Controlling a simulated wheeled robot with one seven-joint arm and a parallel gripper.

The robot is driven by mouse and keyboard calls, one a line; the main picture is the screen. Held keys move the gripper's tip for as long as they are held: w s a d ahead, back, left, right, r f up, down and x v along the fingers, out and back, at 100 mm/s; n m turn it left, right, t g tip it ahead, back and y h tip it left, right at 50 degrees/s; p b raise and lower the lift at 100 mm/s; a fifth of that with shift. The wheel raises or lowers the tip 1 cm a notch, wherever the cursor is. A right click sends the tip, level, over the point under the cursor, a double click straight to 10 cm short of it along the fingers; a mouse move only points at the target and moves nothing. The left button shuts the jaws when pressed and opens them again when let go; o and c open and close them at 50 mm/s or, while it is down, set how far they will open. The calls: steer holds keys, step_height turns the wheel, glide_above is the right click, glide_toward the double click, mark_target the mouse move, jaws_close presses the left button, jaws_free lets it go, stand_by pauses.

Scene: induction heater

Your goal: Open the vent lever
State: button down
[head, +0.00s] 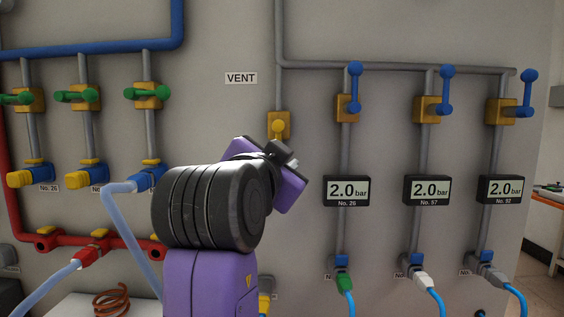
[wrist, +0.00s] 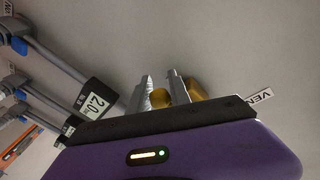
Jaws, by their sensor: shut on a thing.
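The vent valve is a yellow-orange block (head: 285,118) on a grey vertical pipe, right of and below the VENT label (head: 241,78). The yellow vent lever (head: 278,127) shows at the front of the block; its lower part is hidden behind my gripper. My gripper (head: 292,162) is at the valve, just below the visible part of the lever. In the wrist view my gripper's two metal fingers (wrist: 162,90) are close on either side of the lever's yellow knob (wrist: 161,98). The yellow block (wrist: 193,91) is just beyond the right finger.
Right of the vent, several blue levers (head: 354,82) sit on yellow valves above pressure displays (head: 347,191) reading 2.0 bar. Left are green-handled valves (head: 147,93), a blue pipe (head: 100,48) and a red pipe (head: 75,238). Hoses hang in front below. The wall around the VENT label is clear.

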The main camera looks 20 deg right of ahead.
steer(key=c, duration=1.3)
jaws_free()
steer(key=shift+r, duration=0.25)
steer(key=shift+c, duration=0.2)
steer(key=shift+o, duration=0.7)
steer(key=shift+f, duration=0.15)
steer(key=v, duration=0.8)
